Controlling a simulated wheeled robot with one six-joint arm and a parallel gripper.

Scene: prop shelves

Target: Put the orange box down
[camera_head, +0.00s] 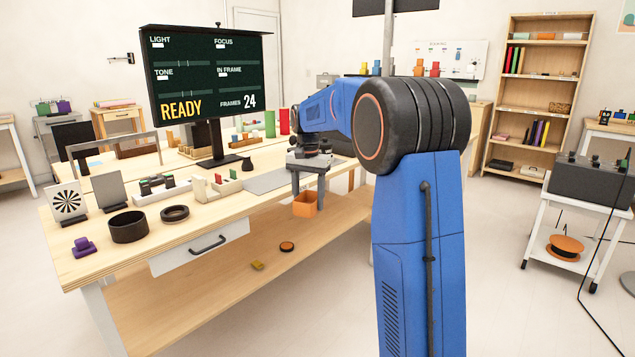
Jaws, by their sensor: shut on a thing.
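The orange box (305,204) is small and open-topped. It hangs below my gripper (307,190), which points down with its two grey fingers and is shut on the box. The box is at the right part of the workbench's front side, below the level of the bench top (200,227) in the picture. It appears against the lower wooden shelf (200,290), with no visible contact under it. Whether it is over that shelf or in front of it I cannot tell. The fingers partly cover the box's upper rim.
A monitor (207,80) reading READY stands on the bench among black rings, a purple piece (83,246), a patterned target (68,203) and small blocks. A white cart (545,215) stands right.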

